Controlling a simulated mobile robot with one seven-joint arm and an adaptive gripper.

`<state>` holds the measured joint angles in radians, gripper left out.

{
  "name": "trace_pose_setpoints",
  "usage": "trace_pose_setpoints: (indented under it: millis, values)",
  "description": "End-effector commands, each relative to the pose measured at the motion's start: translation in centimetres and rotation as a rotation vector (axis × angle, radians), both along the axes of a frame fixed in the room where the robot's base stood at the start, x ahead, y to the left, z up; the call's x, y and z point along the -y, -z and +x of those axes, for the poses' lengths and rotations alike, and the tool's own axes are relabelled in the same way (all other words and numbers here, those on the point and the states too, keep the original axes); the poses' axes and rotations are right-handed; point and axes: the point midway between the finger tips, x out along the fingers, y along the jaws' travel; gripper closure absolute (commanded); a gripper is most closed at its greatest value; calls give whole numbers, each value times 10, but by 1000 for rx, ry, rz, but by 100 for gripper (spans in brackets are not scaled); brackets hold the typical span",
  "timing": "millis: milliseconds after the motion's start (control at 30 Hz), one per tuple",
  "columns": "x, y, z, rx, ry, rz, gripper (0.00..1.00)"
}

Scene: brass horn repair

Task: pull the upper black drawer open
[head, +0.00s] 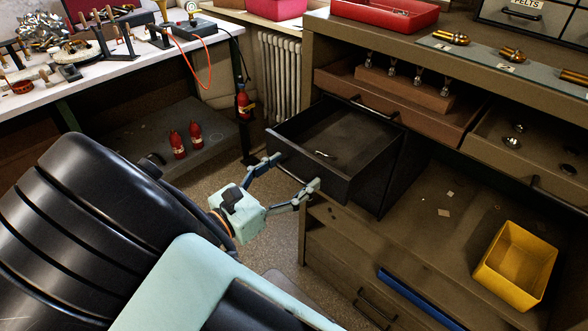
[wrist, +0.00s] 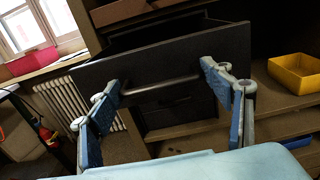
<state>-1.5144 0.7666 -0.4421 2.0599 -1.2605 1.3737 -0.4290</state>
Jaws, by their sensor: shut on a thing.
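The upper black drawer (head: 333,185) stands well out from its black housing (head: 396,178) under the bench, and its open top shows a small shiny metal piece (head: 325,155) inside. Its front (wrist: 165,66) faces me in the wrist view, with a dark bar handle (wrist: 160,87) across it. My gripper (head: 295,174) is at this front, one finger near each end of the handle; it also shows in the wrist view (wrist: 162,88). The fingers are wide apart, shut on the handle lengthwise. A lower black front with its own handle (wrist: 180,101) shows below.
A brown drawer (head: 447,122) with a wooden block stands partly out above right. A yellow bin (head: 515,265) sits on the lower shelf. A radiator (head: 280,75) and red bottles (head: 195,133) are left of the drawer. Floor shows between the benches.

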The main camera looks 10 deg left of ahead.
Motion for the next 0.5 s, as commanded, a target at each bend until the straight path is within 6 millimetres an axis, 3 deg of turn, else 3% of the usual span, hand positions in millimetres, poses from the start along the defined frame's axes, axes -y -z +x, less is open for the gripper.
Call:
trace_pose_setpoints:
  millis: [133,167,200,300,500]
  values:
    - [1,2,0,-2,2,2,71]
    - [1,1,0,-2,2,2,24]
    - [1,1,0,-2,2,1,20]
    - [1,1,0,-2,2,1,11]
    - [1,1,0,-1,1,1,11]
